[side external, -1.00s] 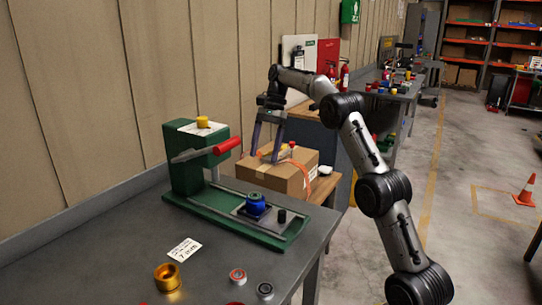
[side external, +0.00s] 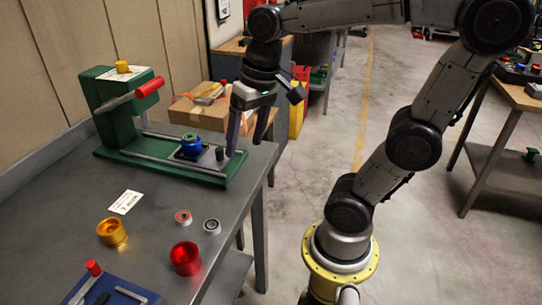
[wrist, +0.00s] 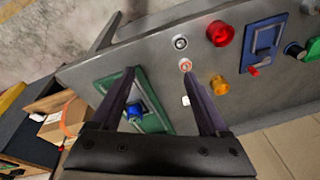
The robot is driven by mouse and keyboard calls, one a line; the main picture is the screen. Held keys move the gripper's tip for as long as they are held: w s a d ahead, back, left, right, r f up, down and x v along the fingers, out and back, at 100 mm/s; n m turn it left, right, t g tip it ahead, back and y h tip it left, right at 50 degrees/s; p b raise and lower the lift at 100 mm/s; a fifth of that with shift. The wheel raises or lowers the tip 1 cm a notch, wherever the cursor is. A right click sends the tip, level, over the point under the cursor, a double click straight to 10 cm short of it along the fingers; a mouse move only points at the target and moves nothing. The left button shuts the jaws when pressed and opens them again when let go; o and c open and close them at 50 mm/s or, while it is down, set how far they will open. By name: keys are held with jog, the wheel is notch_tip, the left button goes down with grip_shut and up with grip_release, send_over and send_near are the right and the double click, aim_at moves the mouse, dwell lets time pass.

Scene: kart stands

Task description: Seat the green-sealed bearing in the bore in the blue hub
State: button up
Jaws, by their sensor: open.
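The blue hub (side external: 191,145) stands on the base plate of the green press; in the wrist view the blue hub (wrist: 135,110) shows between my fingers. Two small bearings lie on the grey table: one with a red seal (side external: 183,217), and a grey one with a dark middle (side external: 212,226). They also show in the wrist view, the red one (wrist: 186,65) and the grey one (wrist: 180,42). No green seal can be made out on either. My gripper (side external: 244,148) is open and empty, pointing down above the table's right edge, apart from both bearings. The hub's bore is not clear.
The green press (side external: 121,110) with a red-handled lever stands at the back left. A gold ring (side external: 111,232), a red cup (side external: 185,258), a white card (side external: 125,202) and a blue tray (side external: 110,290) lie on the table. A cardboard box (side external: 196,112) stands behind.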

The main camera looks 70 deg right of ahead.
jog(key=s+a+f+n+t, duration=0.1)
jog(key=s+f+n+t, duration=0.1)
jog(key=s+n+t, duration=0.1)
jog(key=shift+s+a+f+n, duration=0.15)
jog(key=shift+s+a+n, duration=0.1)
jog(key=shift+s+n, duration=0.9)
